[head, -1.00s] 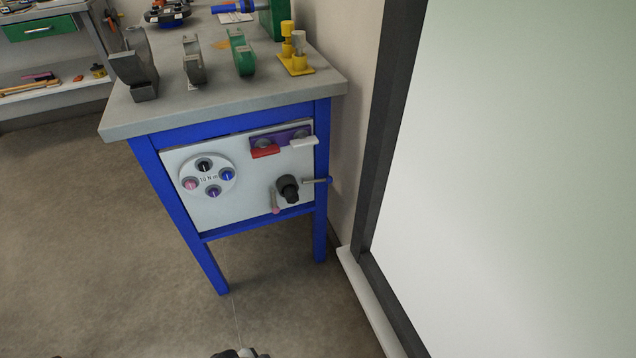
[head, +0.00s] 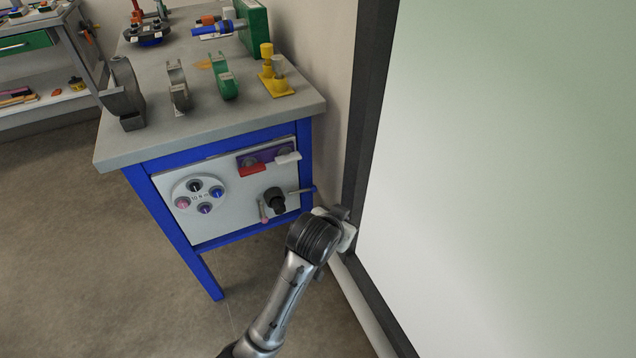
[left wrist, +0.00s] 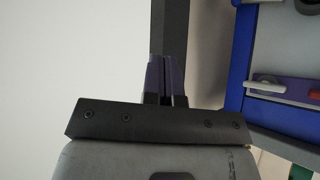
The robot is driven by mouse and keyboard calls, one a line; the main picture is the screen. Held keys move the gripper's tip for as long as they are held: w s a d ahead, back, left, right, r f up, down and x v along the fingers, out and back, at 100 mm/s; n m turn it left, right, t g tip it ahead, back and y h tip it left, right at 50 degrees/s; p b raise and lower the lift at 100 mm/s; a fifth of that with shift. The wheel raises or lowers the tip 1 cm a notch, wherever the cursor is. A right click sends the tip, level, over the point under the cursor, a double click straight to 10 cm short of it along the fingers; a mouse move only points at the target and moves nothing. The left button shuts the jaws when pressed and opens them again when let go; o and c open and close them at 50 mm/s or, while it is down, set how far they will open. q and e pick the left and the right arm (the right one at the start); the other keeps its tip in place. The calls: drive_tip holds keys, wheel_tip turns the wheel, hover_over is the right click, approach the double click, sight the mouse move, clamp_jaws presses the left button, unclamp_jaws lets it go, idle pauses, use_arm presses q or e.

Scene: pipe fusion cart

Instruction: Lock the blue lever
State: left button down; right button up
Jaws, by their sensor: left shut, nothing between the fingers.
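The blue lever (head: 306,190) sticks out to the right from a black valve body (head: 275,199) on the cart's white front panel, roughly level, its tip beyond the blue leg. A pink-tipped lever (head: 264,213) hangs down at the left of the same body. My left gripper (left wrist: 166,80) is shut and empty in the left wrist view, in front of the dark frame. In the head view my left arm comes up from the bottom; its hand is right of and below the lever, apart from it, and its fingertips are hard to make out. My right gripper is not in view.
A red lever (head: 251,171) and a white lever (head: 288,158) sit on a purple strip above the valve. The large white board's dark frame (head: 365,150) stands close on the right. A round dial plate (head: 199,193) is at the panel's left. The floor left of the cart is clear.

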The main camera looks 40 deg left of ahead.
use_arm(q)
drive_tip(key=w+a+r+n+g+y+p, duration=0.1)
drive_tip(key=w+a+n+g+y, duration=0.2)
drive_tip(key=w, duration=0.6)
drive_tip(key=n+y, duration=0.7)
drive_tip(key=y, duration=0.1)
approach(302, 191)
drive_tip(key=w+d+r, duration=0.2)
drive_tip(key=w+d, duration=0.2)
drive_tip(key=shift+s+d+f+n+g, duration=0.15)
drive_tip(key=shift+s+n+g, duration=0.1)
drive_tip(key=shift+n+g, duration=0.15)
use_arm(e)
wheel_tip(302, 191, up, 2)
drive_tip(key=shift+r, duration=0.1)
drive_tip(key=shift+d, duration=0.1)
use_arm(q)
drive_tip(key=b+x, duration=0.4)
drive_tip(key=x, duration=0.6)
drive_tip(key=shift+b, duration=0.4)
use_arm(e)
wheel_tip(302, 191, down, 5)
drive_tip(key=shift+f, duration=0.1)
